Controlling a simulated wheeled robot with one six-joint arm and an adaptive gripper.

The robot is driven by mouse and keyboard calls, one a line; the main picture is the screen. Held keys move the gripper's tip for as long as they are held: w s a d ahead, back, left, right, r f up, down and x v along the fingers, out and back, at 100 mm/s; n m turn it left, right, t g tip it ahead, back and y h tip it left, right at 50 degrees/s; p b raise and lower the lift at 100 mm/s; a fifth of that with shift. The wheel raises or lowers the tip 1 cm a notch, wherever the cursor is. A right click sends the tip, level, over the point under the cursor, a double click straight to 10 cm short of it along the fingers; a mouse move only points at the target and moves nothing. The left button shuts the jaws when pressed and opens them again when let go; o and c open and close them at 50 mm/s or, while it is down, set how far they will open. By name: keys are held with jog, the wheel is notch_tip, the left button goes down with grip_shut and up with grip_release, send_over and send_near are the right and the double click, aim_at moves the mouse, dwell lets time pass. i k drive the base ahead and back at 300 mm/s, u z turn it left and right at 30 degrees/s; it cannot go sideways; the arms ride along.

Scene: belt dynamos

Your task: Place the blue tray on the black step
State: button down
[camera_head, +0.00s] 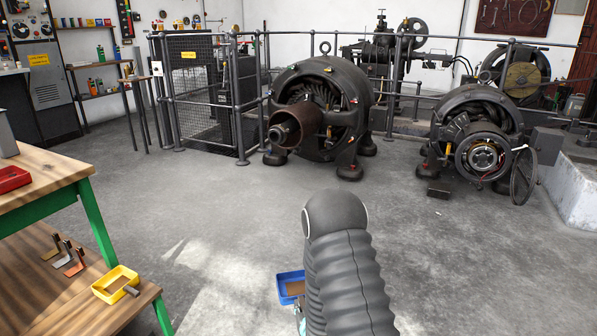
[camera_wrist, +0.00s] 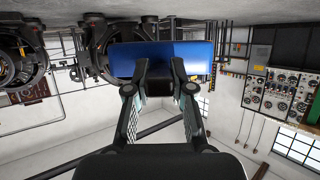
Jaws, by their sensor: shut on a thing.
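The blue tray (camera_head: 290,281) shows in the head view just left of my arm, above the floor, with something brown inside. My arm hides its right part. In the wrist view, which appears upside down, the tray (camera_wrist: 160,55) spans the fingertips as a blue wall. My gripper (camera_wrist: 160,78) is shut on this wall, one finger on each side of the picture. A small dark block (camera_head: 438,190) lies on the floor at the foot of the right dynamo. I cannot tell whether it is the black step; no other step is clear.
A wooden bench (camera_head: 45,180) with green legs stands at the left. A yellow tray (camera_head: 116,284) and several brackets are on its lower shelf. A large dynamo (camera_head: 322,105) and a smaller dynamo (camera_head: 480,135) stand ahead, before railings. The grey floor between is clear.

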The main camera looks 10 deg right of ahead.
aim_at(439, 188)
jog(key=z, duration=0.6)
jog(key=i, duration=1.65)
jog(key=z, duration=0.45)
jog(key=i, duration=2.55)
jog(key=u, duration=0.25)
